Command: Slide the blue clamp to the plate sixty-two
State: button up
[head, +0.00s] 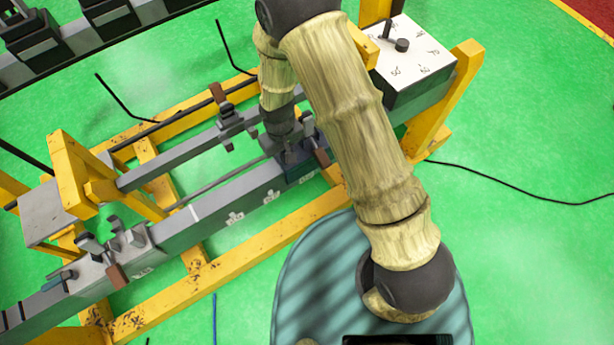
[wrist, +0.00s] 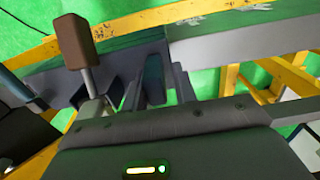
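The blue clamp (head: 299,168) sits on the near grey rail, dark blue with a brown-handled lever (head: 322,157). My gripper (head: 287,148) points down at the clamp's top. In the wrist view the lever's brown handle (wrist: 76,40) stands left of my gripper (wrist: 148,92), and a teal upright part of the clamp (wrist: 153,78) shows between the dark fingers. Whether the fingers press on it cannot be told. Small white number plates lie along the rail left of the clamp, one (head: 270,197) nearer and one (head: 235,218) farther; their numbers are too small to read.
Another clamp group (head: 115,250) stands on the rail's lower left, with a further plate (head: 141,271) beside it. A second rail with a clamp (head: 228,118) runs behind. A yellow frame (head: 200,268) surrounds the rails. A white dial box (head: 412,62) stands upper right.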

jog(key=shift+s+a, duration=0.6)
jog(key=shift+a, duration=0.3)
jog(key=shift+s+a, duration=0.25)
jog(key=shift+a, duration=0.15)
jog(key=shift+w+d, duration=0.15)
jog(key=shift+d, duration=0.1)
jog(key=shift+o, duration=0.4)
jog(key=shift+o, duration=1)
notch_tip(320, 180, up, 10)
jog(key=p, duration=0.7)
